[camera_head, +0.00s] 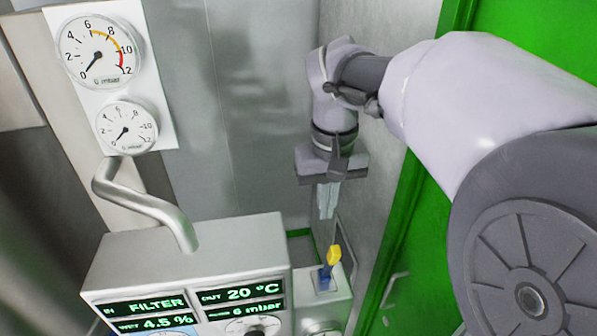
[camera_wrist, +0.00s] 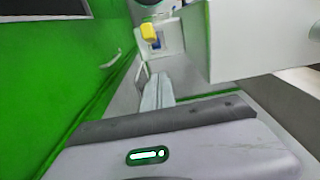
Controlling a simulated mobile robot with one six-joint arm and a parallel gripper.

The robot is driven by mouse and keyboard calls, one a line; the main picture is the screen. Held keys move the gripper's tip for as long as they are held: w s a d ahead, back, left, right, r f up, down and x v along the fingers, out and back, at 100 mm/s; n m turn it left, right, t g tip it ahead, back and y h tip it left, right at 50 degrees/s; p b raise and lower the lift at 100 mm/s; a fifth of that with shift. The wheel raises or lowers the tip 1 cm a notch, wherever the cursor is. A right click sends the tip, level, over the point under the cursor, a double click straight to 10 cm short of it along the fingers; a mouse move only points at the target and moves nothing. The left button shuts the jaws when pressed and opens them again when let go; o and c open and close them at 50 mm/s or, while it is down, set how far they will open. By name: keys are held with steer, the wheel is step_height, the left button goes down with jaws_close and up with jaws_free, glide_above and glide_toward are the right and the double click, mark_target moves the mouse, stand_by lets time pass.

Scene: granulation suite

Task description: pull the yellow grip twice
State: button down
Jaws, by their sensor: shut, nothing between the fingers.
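The yellow grip (camera_head: 334,254) tops a short blue lever on a small pale box (camera_head: 338,290), to the right of the display cabinet in the head view. In the wrist view the yellow grip (camera_wrist: 149,32) is near the top, beyond the fingertips. My gripper (camera_head: 325,214) points down in the head view, above the yellow grip and apart from it. Its fingers (camera_wrist: 158,78) are together with nothing between them.
A display cabinet (camera_head: 190,257) reading FILTER, 4.5 %, 20 °C and 6 mbar stands at the lower left. Two round gauges (camera_head: 98,52) and a bent metal pipe (camera_head: 140,203) are above it. A green door (camera_head: 415,225) with a handle is at the right.

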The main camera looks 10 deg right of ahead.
step_height(320, 180, down, 2)
glide_above(329, 265)
steer(key=w, duration=0.2)
steer(key=shift+w+d+f, duration=0.2)
steer(key=shift+d+f, duration=0.1)
steer(key=shift+f, duration=0.4)
steer(key=shift+w, duration=0.25)
steer(key=shift+s+f+b, duration=0.15)
steer(key=shift+s+b, duration=0.05)
steer(key=shift+b, duration=0.1)
